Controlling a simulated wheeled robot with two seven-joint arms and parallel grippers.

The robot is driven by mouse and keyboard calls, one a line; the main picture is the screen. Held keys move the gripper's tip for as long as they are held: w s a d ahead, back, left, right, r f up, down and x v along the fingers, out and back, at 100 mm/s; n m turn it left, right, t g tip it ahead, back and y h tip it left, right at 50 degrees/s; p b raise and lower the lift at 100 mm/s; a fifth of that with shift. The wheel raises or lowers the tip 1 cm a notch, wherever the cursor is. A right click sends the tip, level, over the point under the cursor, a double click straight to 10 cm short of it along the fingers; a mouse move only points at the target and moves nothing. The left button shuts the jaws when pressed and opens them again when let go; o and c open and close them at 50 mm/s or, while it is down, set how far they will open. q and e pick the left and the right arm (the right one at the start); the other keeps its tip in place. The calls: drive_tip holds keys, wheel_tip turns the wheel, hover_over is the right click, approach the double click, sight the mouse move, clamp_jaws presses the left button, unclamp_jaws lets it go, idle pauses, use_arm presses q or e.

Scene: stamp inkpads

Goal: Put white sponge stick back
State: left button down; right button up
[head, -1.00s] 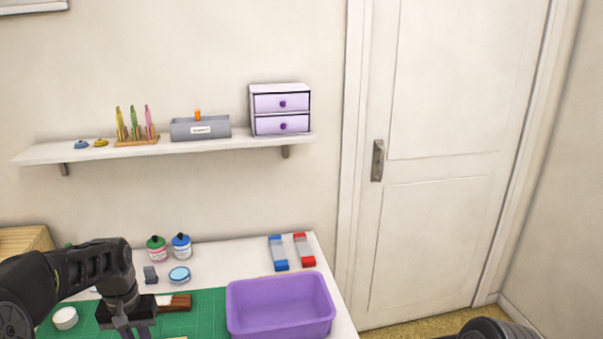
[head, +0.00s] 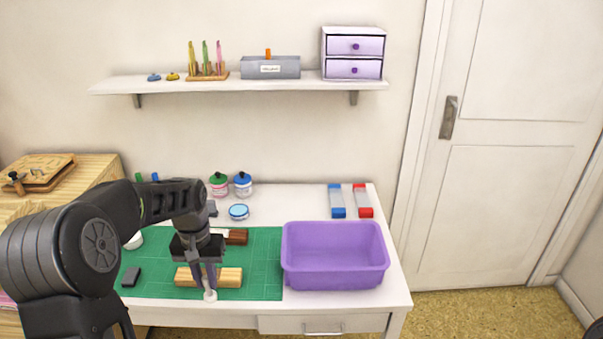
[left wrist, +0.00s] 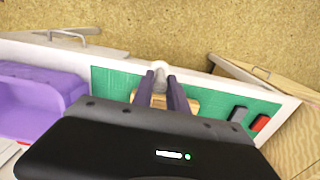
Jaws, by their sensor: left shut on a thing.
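My left gripper (head: 207,284) points down over the front part of the green cutting mat (head: 262,262). It is shut on a small white piece, probably the white sponge stick (head: 210,296), whose rounded white end shows at the fingertips. The white end also shows in the left wrist view (left wrist: 159,66) between the dark fingers (left wrist: 164,84). Most of the stick is hidden by the fingers. A pale wooden block (head: 228,277) lies on the mat, behind the fingers in the head view. I cannot tell whether the stick touches it. My right gripper is out of view.
A purple tub (head: 335,284) stands right of the mat. A dark block (head: 131,277) lies at the mat's left. Bottles (head: 242,186), a blue round pad (head: 239,211) and blue and red-ended pieces (head: 364,203) stand behind. A wall shelf (head: 290,85) holds a grey box and drawers.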

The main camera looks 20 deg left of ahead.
use_arm(q)
drive_tip(key=d+f+m, duration=0.1)
drive_tip(key=d+f, duration=0.6)
drive_tip(key=d, duration=0.3)
drive_tip(key=w+d+f+m, duration=0.1)
drive_tip(key=d+f+m, duration=0.1)
drive_tip(key=d+f, duration=0.5)
drive_tip(key=d, duration=0.4)
drive_tip(key=shift+f+m, duration=0.15)
drive_tip(key=shift+m, duration=0.15)
